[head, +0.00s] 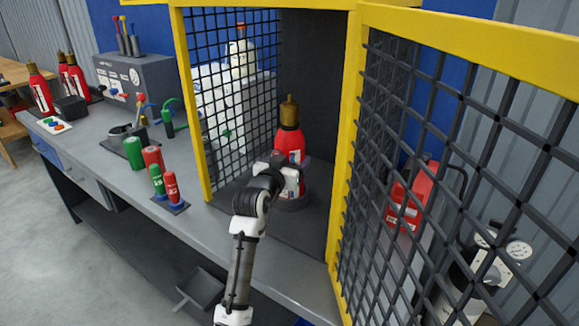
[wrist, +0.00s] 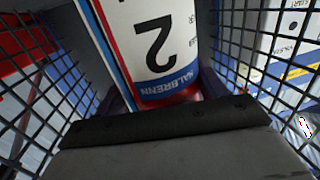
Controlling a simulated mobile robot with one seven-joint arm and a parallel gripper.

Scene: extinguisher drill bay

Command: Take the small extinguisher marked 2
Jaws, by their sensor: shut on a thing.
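The small red extinguisher (head: 289,138) with a brass top stands upright inside the yellow-framed mesh cage, its base in a dark round holder (head: 293,202). In the wrist view its white label (wrist: 155,45) fills the upper middle and shows a large black 2, upside down. My gripper (head: 290,178) reaches in through the open cage front and is shut on the extinguisher's lower body. In the wrist view a dark finger shows at each side of the bottle. The far side of the bottle is hidden.
The cage's mesh door (head: 352,160) stands open at the right, close to my arm. Green and red cylinders (head: 133,153) stand on the bench left of the cage. More red extinguishers (head: 40,88) stand at the far left.

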